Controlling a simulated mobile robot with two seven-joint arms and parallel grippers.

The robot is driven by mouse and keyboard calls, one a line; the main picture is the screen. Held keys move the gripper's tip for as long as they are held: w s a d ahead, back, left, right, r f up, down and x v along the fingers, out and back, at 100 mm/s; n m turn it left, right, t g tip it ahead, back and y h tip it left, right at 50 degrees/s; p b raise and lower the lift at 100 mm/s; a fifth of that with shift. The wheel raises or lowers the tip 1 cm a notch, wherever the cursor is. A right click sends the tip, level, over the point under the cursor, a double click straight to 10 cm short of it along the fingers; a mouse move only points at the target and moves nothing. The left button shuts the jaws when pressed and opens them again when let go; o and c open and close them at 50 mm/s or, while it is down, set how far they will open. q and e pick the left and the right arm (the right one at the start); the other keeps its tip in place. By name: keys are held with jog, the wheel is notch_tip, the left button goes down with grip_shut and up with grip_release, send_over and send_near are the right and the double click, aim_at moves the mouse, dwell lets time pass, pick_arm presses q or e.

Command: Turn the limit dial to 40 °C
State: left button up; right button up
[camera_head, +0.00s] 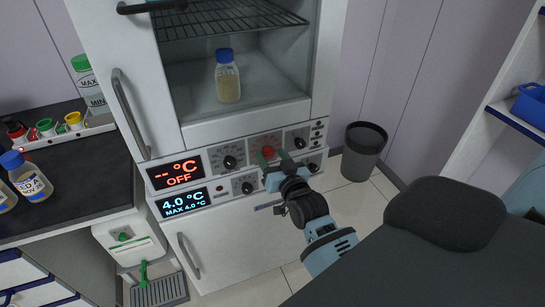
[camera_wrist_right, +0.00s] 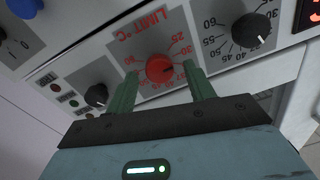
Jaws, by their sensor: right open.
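The red limit dial (camera_wrist_right: 159,69) sits on a grey plate marked "LIMIT °C" in the right wrist view; it also shows in the head view (camera_head: 268,152). A small mark on it seems to point right, towards the scale's right side; the exact value is too small to tell. My right gripper (camera_wrist_right: 161,78) is open, with one green finger on each side of the dial. Gaps show between the fingers and the knob, and part of the scale is hidden behind them. In the head view my right gripper (camera_head: 273,157) is at the panel. My left gripper is not in view.
Black dials flank the red one, including a temperature dial (camera_wrist_right: 251,30). A bottle (camera_head: 227,80) stands in the cabinet above. A bin (camera_head: 364,151) stands right.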

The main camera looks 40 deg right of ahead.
jog(key=shift+w, duration=0.1)
jog(key=c, duration=1)
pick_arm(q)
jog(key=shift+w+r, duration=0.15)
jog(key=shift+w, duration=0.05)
pick_arm(e)
jog(key=shift+o, duration=0.2)
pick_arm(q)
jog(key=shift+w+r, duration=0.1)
